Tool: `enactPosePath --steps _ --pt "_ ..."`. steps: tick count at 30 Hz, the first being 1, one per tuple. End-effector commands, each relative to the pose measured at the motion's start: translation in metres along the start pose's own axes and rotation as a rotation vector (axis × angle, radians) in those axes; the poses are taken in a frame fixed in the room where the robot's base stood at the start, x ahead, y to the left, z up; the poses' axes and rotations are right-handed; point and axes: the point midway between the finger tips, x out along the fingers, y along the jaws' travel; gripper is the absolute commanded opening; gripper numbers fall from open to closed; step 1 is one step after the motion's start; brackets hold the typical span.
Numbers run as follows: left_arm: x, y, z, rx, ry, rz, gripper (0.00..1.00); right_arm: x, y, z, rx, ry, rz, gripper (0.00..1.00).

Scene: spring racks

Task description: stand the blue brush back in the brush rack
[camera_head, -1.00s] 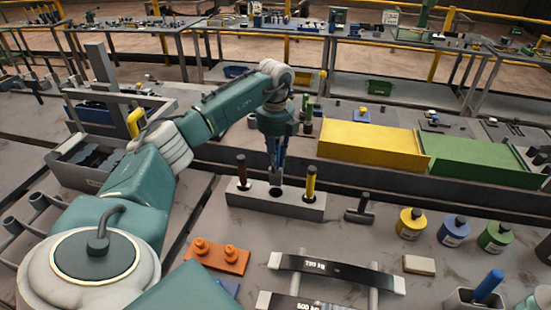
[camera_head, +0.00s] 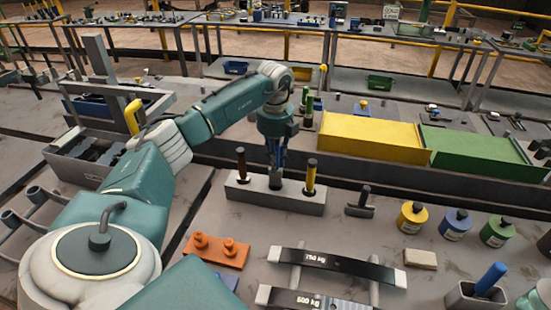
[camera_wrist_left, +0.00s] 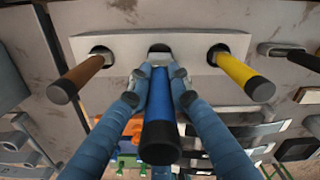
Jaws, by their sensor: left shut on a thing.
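The brush rack (camera_head: 245,197) is a pale grey block with three holes in a row. A brown-handled brush (camera_head: 241,164) stands in its left hole and a yellow-handled one (camera_head: 310,177) in its right hole. My left gripper (camera_head: 276,172) points down over the middle hole. It is shut on the blue brush (camera_wrist_left: 160,118), whose dark handle end faces the wrist camera. In the left wrist view the brush's far end is at the middle hole (camera_wrist_left: 160,48) of the rack; I cannot tell whether it is inside. My right gripper is not in view.
A hammer-like tool (camera_head: 361,203) is right of the rack. An orange block with pegs (camera_head: 217,252) and a weight-marked bar (camera_head: 335,262) are in front. Yellow (camera_head: 372,142) and green (camera_head: 477,155) bins are behind. A grey cup (camera_head: 466,297) holds another blue handle.

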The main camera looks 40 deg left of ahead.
Motion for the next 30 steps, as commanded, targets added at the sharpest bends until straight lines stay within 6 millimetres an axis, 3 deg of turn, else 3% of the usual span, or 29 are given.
enactPosePath --steps 30 --pt "0.02 0.0 0.0 0.0 0.0 -0.001 0.0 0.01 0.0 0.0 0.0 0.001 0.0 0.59"
